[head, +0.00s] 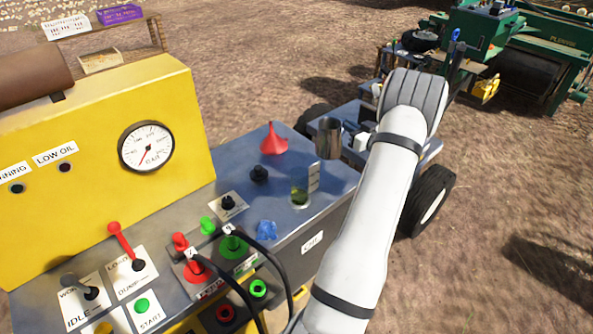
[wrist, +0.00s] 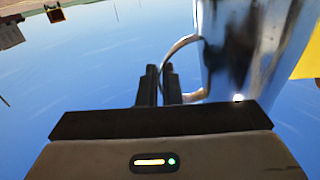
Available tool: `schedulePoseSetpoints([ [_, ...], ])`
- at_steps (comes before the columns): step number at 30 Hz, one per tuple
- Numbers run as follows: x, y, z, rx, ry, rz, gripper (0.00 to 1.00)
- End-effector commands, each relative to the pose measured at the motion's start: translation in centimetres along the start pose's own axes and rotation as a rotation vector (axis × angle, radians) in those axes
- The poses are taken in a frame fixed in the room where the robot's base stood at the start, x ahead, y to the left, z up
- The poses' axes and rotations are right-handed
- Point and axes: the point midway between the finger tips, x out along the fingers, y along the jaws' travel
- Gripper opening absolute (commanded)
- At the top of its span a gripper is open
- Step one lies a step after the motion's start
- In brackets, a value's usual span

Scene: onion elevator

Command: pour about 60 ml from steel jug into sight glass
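The steel jug (head: 328,138) is upright near the far right of the blue-grey deck; I cannot tell whether it touches the deck. In the wrist view the jug (wrist: 245,45) fills the upper right, its handle loop facing left. My gripper (wrist: 161,80) has its two dark fingers close together on the handle, one each side, with only a thin gap. In the head view my white arm and wrist hide most of the gripper, right of the jug. The sight glass (head: 299,196) is a small clear round cup with green inside, beside an upright pale plate, nearer than the jug.
A red funnel (head: 273,140) stands left of the jug. Levers, plugs and cables crowd the front left. A yellow gauge panel (head: 190,120) rises at left.

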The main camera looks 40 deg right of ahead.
Motion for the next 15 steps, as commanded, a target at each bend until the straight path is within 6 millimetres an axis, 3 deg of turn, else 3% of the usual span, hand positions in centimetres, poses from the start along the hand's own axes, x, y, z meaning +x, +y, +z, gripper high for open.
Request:
schedulePoseSetpoints([
  [15, 0.5, -1.9, -1.8, -0.131, 0.007, -0.026, 0.0],
])
